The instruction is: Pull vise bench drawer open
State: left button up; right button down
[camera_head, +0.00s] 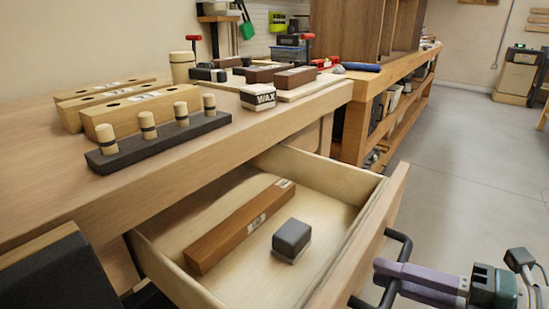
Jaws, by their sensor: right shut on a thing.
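The wooden drawer (345,165) stands pulled well out from under the wooden bench top (200,165). It holds a long brown wooden block (235,230) and a small dark grey block with a pale base (292,238). The black bar handle (402,240) is on the drawer's front, at the lower right. My right gripper (384,272) reaches in from the right and is shut on the handle; its purple-grey fingers hide the handle's middle. My left gripper is not in view.
A second workbench (400,70) stands behind. The grey floor (460,150) to the right is open.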

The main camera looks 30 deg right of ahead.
jog(key=shift+s+d, duration=0.1)
jog(key=c, duration=1.1)
grip_release()
jog(key=p+v, duration=0.1)
jog(key=v, duration=0.9)
